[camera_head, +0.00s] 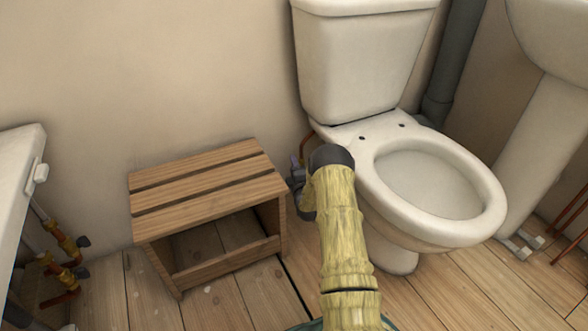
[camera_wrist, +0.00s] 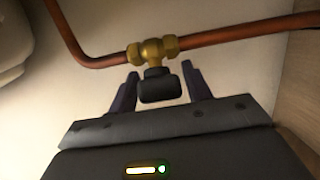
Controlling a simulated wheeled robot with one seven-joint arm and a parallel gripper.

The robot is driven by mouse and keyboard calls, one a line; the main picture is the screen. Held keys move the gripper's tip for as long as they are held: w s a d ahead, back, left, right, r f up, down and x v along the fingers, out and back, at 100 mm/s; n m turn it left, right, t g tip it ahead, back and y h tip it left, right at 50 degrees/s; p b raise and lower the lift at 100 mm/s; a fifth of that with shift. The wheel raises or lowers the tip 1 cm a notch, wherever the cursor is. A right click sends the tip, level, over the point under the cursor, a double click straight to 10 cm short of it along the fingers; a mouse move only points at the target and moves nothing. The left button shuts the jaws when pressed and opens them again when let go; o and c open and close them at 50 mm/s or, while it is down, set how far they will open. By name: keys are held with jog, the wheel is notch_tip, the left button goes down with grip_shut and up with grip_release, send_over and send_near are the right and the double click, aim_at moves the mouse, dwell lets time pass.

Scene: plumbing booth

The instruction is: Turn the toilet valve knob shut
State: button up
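The toilet valve shows in the wrist view as a brass body (camera_wrist: 152,50) on a copper pipe, with a black knob (camera_wrist: 160,86) facing my gripper. My gripper (camera_wrist: 160,80) is open, with one dark finger on each side of the knob. Gaps show between the knob and both fingers. In the head view my arm reaches down beside the toilet (camera_head: 430,190), and my gripper (camera_head: 296,175) shows only partly behind the arm, near the wall. The valve and its knob are hidden there.
A slatted wooden stool (camera_head: 210,185) stands just left of my gripper. The toilet bowl is close on the right. A copper pipe (camera_wrist: 245,31) runs along the wall. At the far left are a white basin (camera_head: 18,180) and brass valves (camera_head: 65,240).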

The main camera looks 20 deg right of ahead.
jog(key=c, duration=0.6)
jog(key=m+t, duration=0.1)
jog(key=m, duration=0.1)
jog(key=m+t+h, duration=0.1)
jog(key=t, duration=0.1)
jog(key=shift+r+m+p, duration=0.2)
jog(key=shift+m+p, duration=0.1)
jog(key=shift+m, duration=0.1)
jog(key=shift+c, duration=0.2)
jog(key=o, duration=1)
jog(key=shift+s, duration=0.1)
